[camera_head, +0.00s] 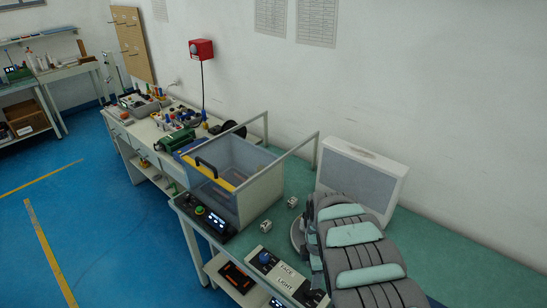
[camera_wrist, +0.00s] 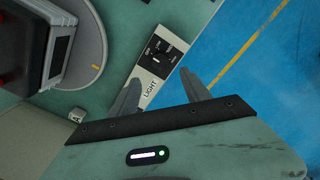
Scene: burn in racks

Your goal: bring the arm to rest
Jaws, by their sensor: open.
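My gripper (camera_wrist: 160,76) shows in the wrist view with its two grey fingers spread apart and nothing between them. It is over the bench edge, in front of a pale control box (camera_wrist: 148,88) with a black knob and the word LIGHT. Whether the fingers touch the box cannot be told. In the head view my grey and mint arm fills the lower right over the green bench, and my fingers are hidden there.
A clear-walled bin (camera_head: 240,190) with a black handle stands on the green bench (camera_head: 450,258). A white panel box (camera_head: 360,178) stands behind my arm. A round grey base (camera_wrist: 95,75) is beside the control box. Blue floor (camera_head: 110,235) lies left.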

